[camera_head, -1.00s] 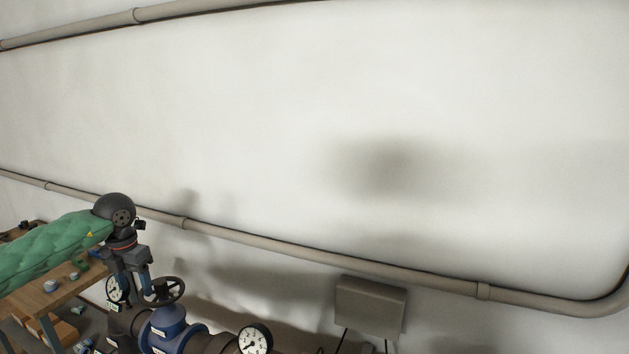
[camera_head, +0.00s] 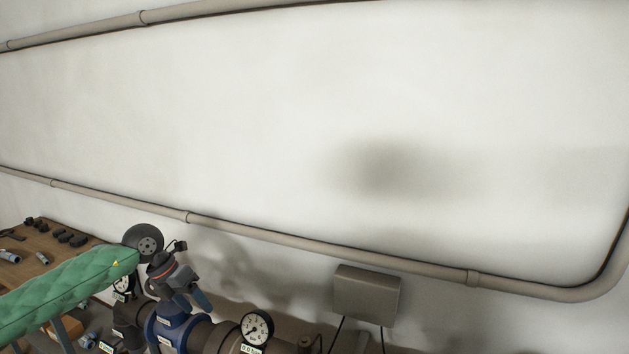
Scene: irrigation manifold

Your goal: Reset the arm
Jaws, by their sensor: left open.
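My left arm comes in from the left in a green quilted sleeve. My left gripper (camera_head: 191,302) is at its end, tilted down to the right, with its blue fingers apart. It is in front of and above the blue valve body (camera_head: 172,331) of the manifold. I cannot tell whether the fingers touch it. The valve's handwheel is hidden behind the gripper. My right gripper is not in view.
A pressure gauge (camera_head: 257,328) stands right of the blue valve, and another (camera_head: 122,284) is partly hidden by my left arm. A grey box (camera_head: 367,293) is on the wall below a long pipe (camera_head: 330,247). A wooden table (camera_head: 62,258) with small fittings stands at left.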

